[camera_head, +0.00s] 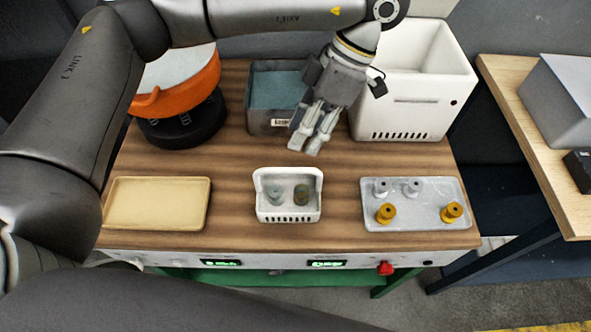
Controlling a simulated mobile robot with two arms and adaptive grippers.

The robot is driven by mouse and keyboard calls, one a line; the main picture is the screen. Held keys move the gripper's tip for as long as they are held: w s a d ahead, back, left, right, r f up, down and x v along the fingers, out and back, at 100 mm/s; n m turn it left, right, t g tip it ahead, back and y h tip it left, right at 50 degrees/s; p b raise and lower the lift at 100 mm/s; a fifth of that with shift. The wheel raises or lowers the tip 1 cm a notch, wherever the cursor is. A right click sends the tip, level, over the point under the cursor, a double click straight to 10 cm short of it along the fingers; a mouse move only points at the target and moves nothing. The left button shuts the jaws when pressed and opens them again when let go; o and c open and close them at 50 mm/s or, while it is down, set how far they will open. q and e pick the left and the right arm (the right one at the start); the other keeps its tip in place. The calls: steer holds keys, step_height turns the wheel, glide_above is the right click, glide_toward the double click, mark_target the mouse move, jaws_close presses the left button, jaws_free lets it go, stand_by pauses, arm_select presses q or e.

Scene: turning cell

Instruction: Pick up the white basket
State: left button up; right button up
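The small white basket (288,213) stands upright at the front middle of the wooden tabletop. It has a raised back, slots along its front, and two grey-green turned parts (302,193) inside. My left gripper (306,147) hangs above the table behind the basket and slightly to its right, fingers pointing down and toward the front. It is apart from the basket and nothing shows between its fingers. The fingers look close together, but from this angle I cannot tell whether they are open or shut. My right gripper is not in view.
A large white bin (428,120) and a grey bin (268,122) stand behind. An orange pot (188,93) is at back left. A tan tray (156,203) lies left of the basket; a grey tray (412,222) with silver and gold parts lies right. Bare wood separates them.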

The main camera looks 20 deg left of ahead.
mark_target(288, 169)
arm_select(q)
steer(key=x, duration=0.4)
steer(key=shift+s+a+f+p, duration=0.1)
steer(key=shift+s+f+p, duration=0.15)
steer(key=shift+s+p, duration=0.1)
steer(key=shift+a+f, duration=0.1)
steer(key=shift+f, duration=0.15)
steer(key=p+x, duration=0.1)
steer(key=x, duration=0.1)
steer(key=p+x, duration=0.1)
steer(key=x, duration=0.1)
steer(key=shift+f+p, duration=0.25)
steer(key=shift+p, duration=0.05)
steer(key=shift+f, duration=0.5)
jaws_close()
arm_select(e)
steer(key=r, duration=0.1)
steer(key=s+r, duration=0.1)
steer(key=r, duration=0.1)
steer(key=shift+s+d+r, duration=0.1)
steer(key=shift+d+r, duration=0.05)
